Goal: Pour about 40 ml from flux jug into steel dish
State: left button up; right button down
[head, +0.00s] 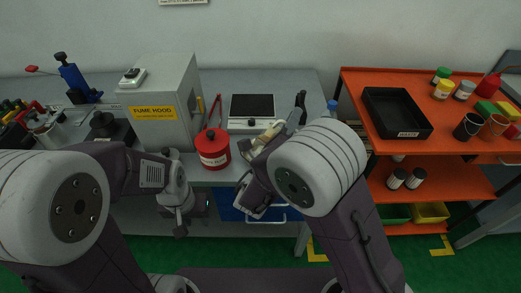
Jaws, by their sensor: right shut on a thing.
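My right gripper (264,138) is at the front edge of the bench, right of a red can, mostly covered by my own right arm. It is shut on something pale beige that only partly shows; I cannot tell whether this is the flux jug. My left gripper (181,228) hangs low in front of the bench, small and dark; its fingers are unclear. The red can (213,151) has a white label too small to read. I cannot pick out a steel dish; the area behind my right arm is hidden.
A flat device with a dark top (252,106) stands at the bench's back. A fume hood box (160,95) stands left of the red can. An orange cart (362,84) on the right carries a black tray (397,112), jars and cups. A dark upright handle (300,99) stands near my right arm.

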jog(key=shift+s+d, duration=0.3)
jog(key=shift+d, duration=0.1)
jog(key=shift+s+d+n, duration=0.15)
jog(key=shift+d+n, duration=0.15)
jog(key=shift+d, duration=0.1)
jog(key=shift+f+n, duration=0.15)
jog(key=shift+n, duration=0.35)
dwell(0.8)
jog(key=d+m, duration=0.1)
jog(key=m, duration=0.1)
jog(key=s+d+m+g+b, duration=0.1)
jog(key=m, duration=0.2)
jog(key=d+m+b, duration=0.1)
jog(key=m, duration=0.2)
jog(key=shift+s+d+f+h, duration=0.15)
jog(key=shift+d+f+h, duration=0.15)
jog(key=shift+f+h, duration=0.1)
